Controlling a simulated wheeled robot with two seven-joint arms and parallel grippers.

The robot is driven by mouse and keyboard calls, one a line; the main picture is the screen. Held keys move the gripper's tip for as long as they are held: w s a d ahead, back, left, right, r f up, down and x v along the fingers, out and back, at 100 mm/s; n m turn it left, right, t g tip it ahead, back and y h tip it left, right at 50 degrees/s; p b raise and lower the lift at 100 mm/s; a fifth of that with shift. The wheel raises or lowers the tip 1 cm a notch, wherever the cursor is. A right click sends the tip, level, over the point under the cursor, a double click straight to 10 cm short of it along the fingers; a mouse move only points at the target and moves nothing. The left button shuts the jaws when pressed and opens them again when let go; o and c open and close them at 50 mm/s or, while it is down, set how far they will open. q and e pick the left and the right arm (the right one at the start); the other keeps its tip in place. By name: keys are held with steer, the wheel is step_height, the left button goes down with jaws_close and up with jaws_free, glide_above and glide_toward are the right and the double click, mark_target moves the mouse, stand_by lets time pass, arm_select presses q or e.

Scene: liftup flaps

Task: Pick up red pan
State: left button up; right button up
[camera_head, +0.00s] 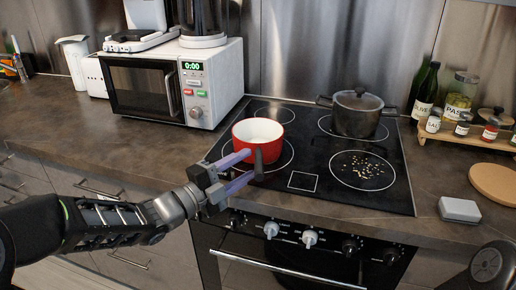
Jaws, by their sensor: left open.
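The red pan (246,139) has a white inside and stands on the left front burner of the black cooktop. Its dark handle (259,164) points toward me. My left gripper (251,165) is open at the front of the pan. Its two purple fingers reach toward the handle, one at the pan's near side and one lower and nearer. I cannot tell whether either finger touches the handle. My right gripper is not in view; only a dark part of my right arm shows at the lower right.
The black cooktop (315,143) also bears a dark lidded pot (356,116) at the back right and scattered bits on the right front burner. A microwave (153,89) stands to the left. Bottles and jars stand on a wooden rack (462,139) at right. Oven knobs (310,238) line the front below.

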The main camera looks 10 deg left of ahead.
mark_target(259, 154)
arm_select(q)
steer(key=x, duration=0.5)
steer(key=shift+w, duration=0.15)
steer(key=shift+c, duration=0.2)
jaws_close()
stand_by(0.5)
stand_by(0.9)
